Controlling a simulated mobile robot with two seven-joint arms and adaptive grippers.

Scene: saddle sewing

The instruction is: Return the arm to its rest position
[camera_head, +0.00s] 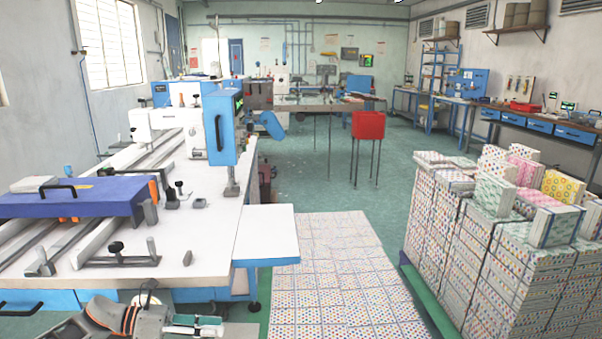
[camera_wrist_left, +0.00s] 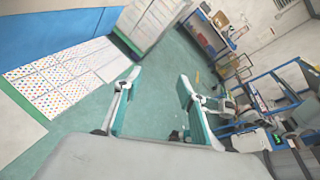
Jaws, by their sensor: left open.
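My left gripper (camera_head: 195,326) shows at the bottom edge of the head view, below the front edge of the white machine table (camera_head: 205,255). Only its upper side and part of the arm show there. In the left wrist view its two teal-and-grey fingers (camera_wrist_left: 157,90) stand apart, with only green floor between and beyond them. It holds nothing and touches nothing that I can see. My right gripper is in neither view.
The blue and white sewing machine (camera_head: 222,128) stands on the table. Taller stacks (camera_head: 480,245) stand at right on a green pallet (camera_head: 428,300). Green floor lies open between them.

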